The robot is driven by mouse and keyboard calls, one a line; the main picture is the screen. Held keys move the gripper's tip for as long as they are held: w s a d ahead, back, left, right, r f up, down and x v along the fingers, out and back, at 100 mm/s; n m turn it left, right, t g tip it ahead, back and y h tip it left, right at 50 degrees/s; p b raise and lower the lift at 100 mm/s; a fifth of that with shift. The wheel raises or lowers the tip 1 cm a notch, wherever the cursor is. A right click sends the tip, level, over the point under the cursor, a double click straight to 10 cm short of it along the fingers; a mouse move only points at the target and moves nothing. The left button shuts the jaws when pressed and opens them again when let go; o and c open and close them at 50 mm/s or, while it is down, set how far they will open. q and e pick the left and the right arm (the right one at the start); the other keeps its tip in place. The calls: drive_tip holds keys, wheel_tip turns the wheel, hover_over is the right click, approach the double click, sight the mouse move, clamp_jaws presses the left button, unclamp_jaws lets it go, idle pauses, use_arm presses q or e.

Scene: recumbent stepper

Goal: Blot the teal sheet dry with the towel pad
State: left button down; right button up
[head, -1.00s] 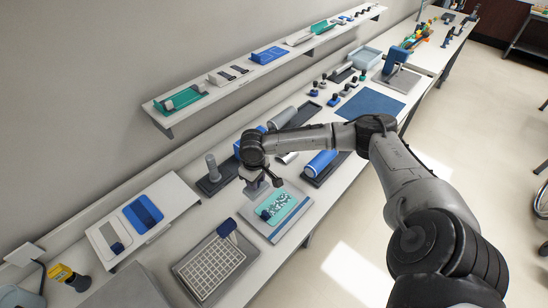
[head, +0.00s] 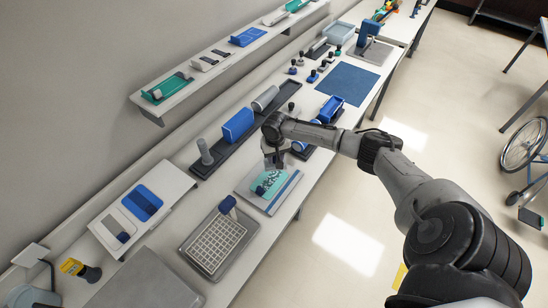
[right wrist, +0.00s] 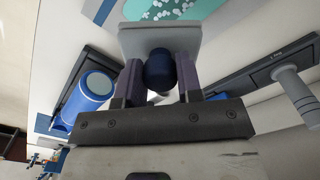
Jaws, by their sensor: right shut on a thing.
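The teal sheet (head: 284,178) with pale blotches lies on a grey tray (head: 285,196) on the bench. My right gripper (head: 274,162) is just behind the sheet, fingers pointing down. In the right wrist view its two fingers (right wrist: 160,82) are shut on the dark blue knob (right wrist: 159,68) of a flat pale grey pad, which looks like the towel pad (right wrist: 160,37). The teal sheet (right wrist: 185,8) shows beyond the pad there, with no clear contact. My left gripper is not in view.
A gridded rack (head: 215,243) with a blue-handled tool (head: 227,204) stands in front-left of the tray. A shelf (head: 215,62) runs along the wall.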

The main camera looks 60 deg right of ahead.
sight(270, 170)
drive_tip(key=shift+f+b, duration=2.3)
drive_tip(key=shift+b, duration=0.35)
drive_tip(key=shift+a, duration=0.2)
drive_tip(key=a+p, duration=0.3)
drive_tip(key=shift+w+a, duration=0.1)
drive_tip(key=shift+w, duration=0.05)
drive_tip(key=shift+a+p, duration=0.25)
drive_tip(key=shift+p, duration=0.05)
drive_tip(key=shift+a+f, duration=0.2)
drive_tip(key=shift+a, duration=0.05)
drive_tip(key=shift+f+p, duration=0.15)
drive_tip(key=shift+p, duration=0.3)
drive_tip(key=shift+f, duration=0.15)
